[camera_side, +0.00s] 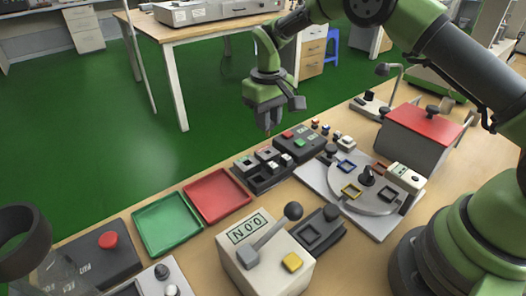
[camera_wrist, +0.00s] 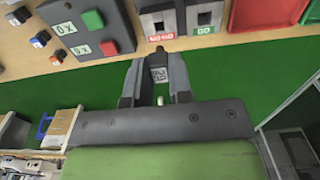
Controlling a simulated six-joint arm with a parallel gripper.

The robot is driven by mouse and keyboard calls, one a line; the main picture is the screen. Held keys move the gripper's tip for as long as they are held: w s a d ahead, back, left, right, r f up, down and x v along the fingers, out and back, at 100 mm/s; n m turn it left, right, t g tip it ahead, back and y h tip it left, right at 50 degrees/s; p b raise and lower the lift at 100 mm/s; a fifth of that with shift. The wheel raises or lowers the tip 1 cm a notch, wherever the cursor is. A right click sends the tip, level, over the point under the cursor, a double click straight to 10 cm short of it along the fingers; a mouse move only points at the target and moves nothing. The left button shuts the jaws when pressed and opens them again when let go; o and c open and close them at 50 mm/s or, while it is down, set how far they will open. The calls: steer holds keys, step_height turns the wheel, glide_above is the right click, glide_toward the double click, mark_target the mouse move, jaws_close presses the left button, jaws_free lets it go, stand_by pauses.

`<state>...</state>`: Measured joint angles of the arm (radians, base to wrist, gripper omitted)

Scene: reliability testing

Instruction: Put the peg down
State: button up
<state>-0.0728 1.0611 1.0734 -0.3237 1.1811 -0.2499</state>
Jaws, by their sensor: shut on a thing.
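My gripper (camera_side: 268,118) hangs with its fingers downward above the far edge of the workbench, near the dark block with several sockets. In the wrist view my gripper (camera_wrist: 156,80) has a finger on each side of a small grey peg (camera_wrist: 158,73) with a pale marked face, and it is shut on it. In the side view the peg is mostly hidden by the fingers. The dark socket block (camera_side: 262,168) stands below and nearer the camera. In the wrist view two square sockets with red and green labels (camera_wrist: 203,30) lie just beyond the fingertips.
A red tray (camera_side: 218,196) and a green tray (camera_side: 167,223) lie left of the socket block. A button box (camera_side: 300,142) and several small coloured pieces (camera_side: 316,125) stand to its right. A round turntable (camera_side: 365,190) and a red-lidded box (camera_side: 423,120) are farther right.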

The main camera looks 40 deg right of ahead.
steer(key=s+a+r, duration=0.1)
steer(key=s+a, duration=0.1)
steer(key=a, duration=0.5)
steer(key=s+a+r, duration=0.2)
steer(key=a, duration=0.5)
glide_above(224, 204)
step_height(224, 204, down, 10)
steer(key=shift+r, duration=0.25)
steer(key=shift+f, duration=0.4)
steer(key=shift+f, duration=0.1)
steer(key=o, duration=0.8)
